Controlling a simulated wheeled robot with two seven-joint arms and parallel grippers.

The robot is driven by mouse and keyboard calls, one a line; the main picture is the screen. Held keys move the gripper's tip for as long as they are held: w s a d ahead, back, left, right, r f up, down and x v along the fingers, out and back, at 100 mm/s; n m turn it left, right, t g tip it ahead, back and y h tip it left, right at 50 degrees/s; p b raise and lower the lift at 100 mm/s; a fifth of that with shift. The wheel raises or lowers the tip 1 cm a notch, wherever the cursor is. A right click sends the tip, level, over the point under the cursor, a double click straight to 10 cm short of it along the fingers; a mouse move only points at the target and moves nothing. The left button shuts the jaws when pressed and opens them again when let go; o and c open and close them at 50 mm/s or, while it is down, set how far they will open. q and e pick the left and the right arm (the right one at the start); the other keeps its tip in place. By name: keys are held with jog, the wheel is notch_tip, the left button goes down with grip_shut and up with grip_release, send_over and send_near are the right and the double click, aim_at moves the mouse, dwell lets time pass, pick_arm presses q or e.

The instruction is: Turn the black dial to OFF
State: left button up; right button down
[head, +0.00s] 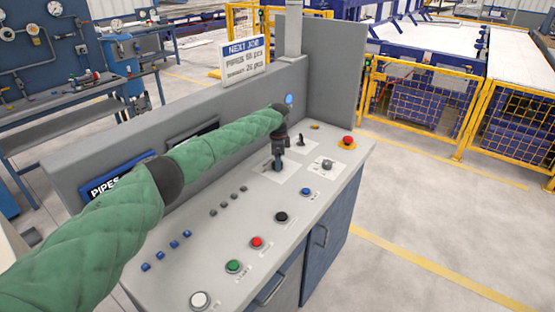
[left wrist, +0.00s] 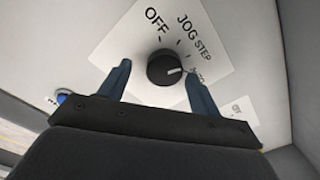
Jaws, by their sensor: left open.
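The black dial (left wrist: 164,68) sits on a white label plate (left wrist: 215,45) in the left wrist view. Its white pointer line points right, toward a partly covered label beside the right finger. OFF is printed above the dial to the left, and JOG STEP above to the right. My left gripper (left wrist: 157,70) is open, with one finger on each side of the dial; a small gap shows at the left finger. I cannot tell whether the right finger touches it. In the head view, my left gripper (head: 278,163) points down at the panel and hides the dial. My right gripper is out of view.
The control panel (head: 230,215) carries a red button (head: 257,243), a green button (head: 233,267), a black button (head: 281,217) and a grey knob (head: 327,164). A red emergency button (head: 347,141) is at the far right corner. A grey back wall (head: 90,160) stands behind my left arm.

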pick_arm(q)
jog(key=shift+w+f, duration=0.1)
jog(key=shift+f, duration=0.1)
jog(key=shift+w+f, duration=0.25)
jog(key=shift+f, duration=0.05)
jog(key=c, duration=0.3)
jog(key=shift+w+f, duration=0.1)
jog(key=c, duration=0.4)
jog(key=shift+a, duration=0.1)
jog(key=shift+c, duration=1.3)
jog(key=shift+r, duration=0.25)
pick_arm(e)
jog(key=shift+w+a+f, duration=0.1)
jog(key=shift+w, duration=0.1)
